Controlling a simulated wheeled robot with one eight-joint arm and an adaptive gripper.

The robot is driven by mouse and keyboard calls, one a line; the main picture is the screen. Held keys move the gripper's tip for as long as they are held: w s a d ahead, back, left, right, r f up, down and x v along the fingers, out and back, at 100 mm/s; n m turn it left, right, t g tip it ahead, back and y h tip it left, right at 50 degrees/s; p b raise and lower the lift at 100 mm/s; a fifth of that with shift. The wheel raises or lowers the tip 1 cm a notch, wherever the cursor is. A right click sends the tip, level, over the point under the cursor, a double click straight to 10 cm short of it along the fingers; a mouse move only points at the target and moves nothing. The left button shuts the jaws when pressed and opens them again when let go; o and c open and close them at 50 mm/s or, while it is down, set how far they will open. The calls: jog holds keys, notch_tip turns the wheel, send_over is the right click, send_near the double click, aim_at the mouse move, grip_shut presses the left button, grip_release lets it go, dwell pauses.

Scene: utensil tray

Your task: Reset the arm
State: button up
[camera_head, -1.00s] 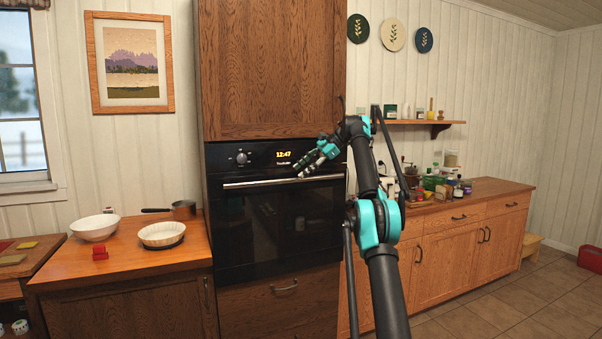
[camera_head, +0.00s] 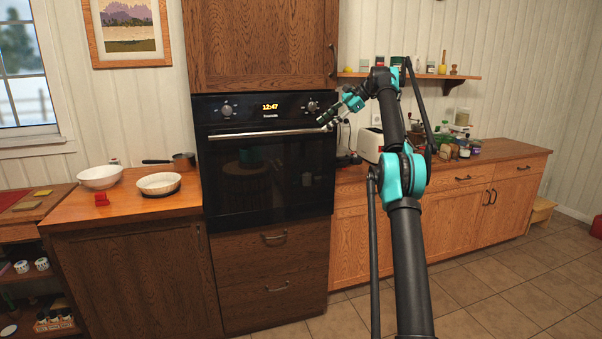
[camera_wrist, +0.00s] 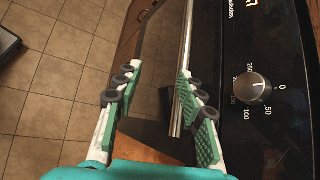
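My gripper (camera_head: 328,118) is at the end of my raised arm, in front of the upper right part of the black oven (camera_head: 262,175). I cannot tell whether a finger touches the oven.
A white bowl (camera_head: 99,177), a pie dish (camera_head: 158,184) and a saucepan (camera_head: 183,161) stand on the left counter. A white toaster (camera_head: 371,145) and several jars stand on the right counter (camera_head: 512,149).

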jog(key=s+d+f+n+t+h, duration=0.1)
jog(key=s+d+f+n+h, duration=0.2)
jog(key=s+f, duration=1.1)
jog(key=s+d+f+n+t+h, duration=0.1)
jog(key=s+d+f+n+h, duration=0.2)
jog(key=s+f, duration=1)
jog(key=s+d+f+n+t+h, duration=0.1)
jog(key=s+d+f+n+h, duration=0.2)
jog(key=s+f, duration=1.1)
jog(key=s+n+h, duration=0.1)
jog(key=s+n, duration=0.2)
jog(key=s, duration=0.9)
jog(key=shift+s+d+f, duration=0.2)
jog(key=shift+d+f, duration=0.1)
